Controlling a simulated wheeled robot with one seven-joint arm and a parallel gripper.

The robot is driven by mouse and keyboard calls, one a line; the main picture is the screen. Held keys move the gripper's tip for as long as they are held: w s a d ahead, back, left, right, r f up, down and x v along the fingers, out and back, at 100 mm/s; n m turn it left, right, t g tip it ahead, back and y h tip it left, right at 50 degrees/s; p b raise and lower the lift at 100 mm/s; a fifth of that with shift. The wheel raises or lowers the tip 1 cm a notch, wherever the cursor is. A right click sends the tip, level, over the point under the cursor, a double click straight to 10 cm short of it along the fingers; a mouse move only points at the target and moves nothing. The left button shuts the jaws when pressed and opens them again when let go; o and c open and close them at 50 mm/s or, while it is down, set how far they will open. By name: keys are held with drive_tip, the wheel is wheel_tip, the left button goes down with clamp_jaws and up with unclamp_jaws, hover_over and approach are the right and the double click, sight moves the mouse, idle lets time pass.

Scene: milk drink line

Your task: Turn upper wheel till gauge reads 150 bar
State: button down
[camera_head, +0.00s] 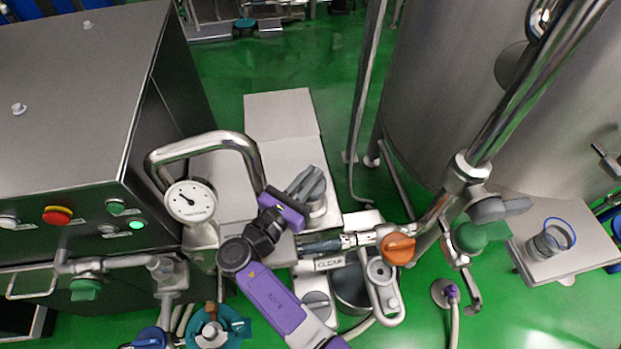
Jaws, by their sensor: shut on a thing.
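The round white pressure gauge (190,201) sits at the foot of a bent steel pipe, left of my gripper. Its dark needle points to the upper left; the numbers are too small to read. My gripper (306,183), with a purple body and dark grey fingers, is shut on the upper wheel (318,196), a grey knob right of the gauge. The fingers and gripper body hide part of this wheel. A similar grey lower wheel (316,304) stands nearer the bottom of the picture, apart from my gripper.
A steel cabinet (75,100) with buttons and a green lamp stands at left. A large steel tank (450,100) fills the upper right. Green floor (260,60) lies open at the back.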

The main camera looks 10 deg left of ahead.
idle(0.3)
drive_tip(key=c, duration=1.5)
unclamp_jaws()
drive_tip(key=shift+o, duration=0.2)
drive_tip(key=v, duration=0.7)
drive_tip(key=shift+s+a+b, duration=0.2)
drive_tip(key=shift+s+b, duration=0.15)
drive_tip(key=shift+b, duration=0.05)
